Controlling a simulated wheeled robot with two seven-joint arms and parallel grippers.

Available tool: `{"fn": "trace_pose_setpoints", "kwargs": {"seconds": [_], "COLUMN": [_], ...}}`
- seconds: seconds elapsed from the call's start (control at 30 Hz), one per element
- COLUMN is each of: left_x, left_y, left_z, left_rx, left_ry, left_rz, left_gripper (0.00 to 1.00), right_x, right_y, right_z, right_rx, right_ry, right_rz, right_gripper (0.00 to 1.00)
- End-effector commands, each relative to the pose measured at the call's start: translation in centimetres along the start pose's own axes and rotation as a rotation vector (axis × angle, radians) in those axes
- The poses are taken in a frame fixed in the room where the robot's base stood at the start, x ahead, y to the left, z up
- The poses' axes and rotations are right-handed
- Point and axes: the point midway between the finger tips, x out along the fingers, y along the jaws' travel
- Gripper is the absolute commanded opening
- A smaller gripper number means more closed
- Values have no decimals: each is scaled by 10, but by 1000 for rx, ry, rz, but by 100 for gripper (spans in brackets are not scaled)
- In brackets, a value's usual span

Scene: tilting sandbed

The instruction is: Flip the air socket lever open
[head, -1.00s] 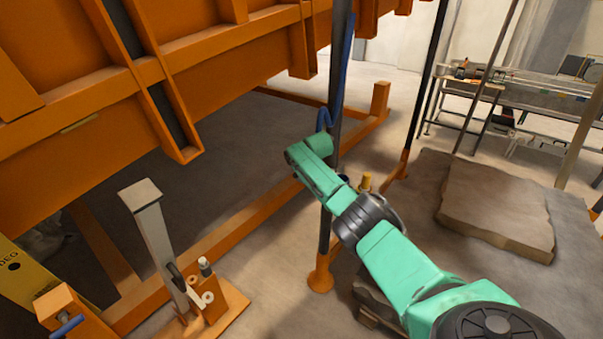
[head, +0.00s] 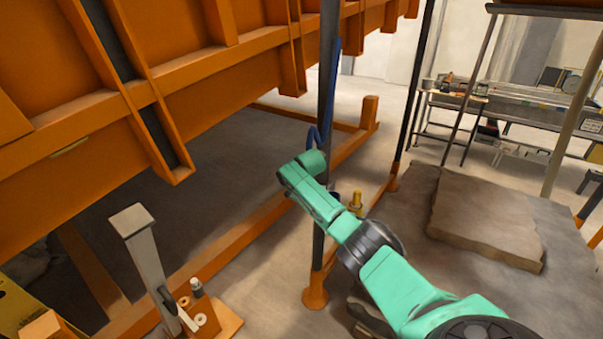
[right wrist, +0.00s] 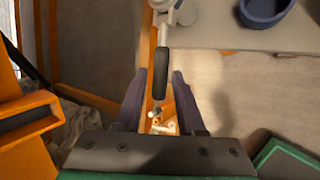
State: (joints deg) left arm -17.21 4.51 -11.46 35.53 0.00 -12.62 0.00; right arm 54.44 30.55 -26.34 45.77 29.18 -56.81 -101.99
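In the right wrist view a lever with a black grip (right wrist: 162,75) hangs from a silver metal fitting (right wrist: 166,12). It looks like the air socket lever. My right gripper (right wrist: 163,95) has its two dark purple fingers spread, one on each side of the grip's lower end in the picture. I see gaps between grip and fingers; the depth between them is unclear. In the head view my green right arm (head: 390,275) reaches up from the lower right to the dark pole (head: 325,120); its gripper cannot be made out there. My left gripper is not in view.
A large orange frame (head: 240,75) fills the upper left. A grey post (head: 145,255) with small white parts stands lower left. A brass fitting (head: 356,201) is beside my arm. A stone slab (head: 485,220) lies right. A blue cup (right wrist: 263,10) shows in the wrist view.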

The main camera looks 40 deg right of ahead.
Motion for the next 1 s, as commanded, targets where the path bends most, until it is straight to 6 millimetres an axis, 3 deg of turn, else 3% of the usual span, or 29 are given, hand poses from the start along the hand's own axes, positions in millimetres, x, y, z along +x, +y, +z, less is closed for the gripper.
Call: {"fn": "trace_pose_setpoints", "kwargs": {"seconds": [0.07,0.27,0.6,0.73,1.0], "left_x": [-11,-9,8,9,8], "left_y": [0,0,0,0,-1], "left_z": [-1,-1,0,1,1], "left_rx": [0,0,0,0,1], "left_ry": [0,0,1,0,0], "left_rz": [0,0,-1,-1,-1], "left_gripper": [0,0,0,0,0], "right_x": [-13,-41,-112,-124,-125], "right_y": [2,-1,-1,-1,0], "right_z": [2,2,1,1,1], "right_rx": [-3,-3,0,1,1], "right_ry": [-4,-5,-5,-5,-4], "right_rz": [0,1,3,1,1], "right_gripper": [38,38,38,38,38]}}
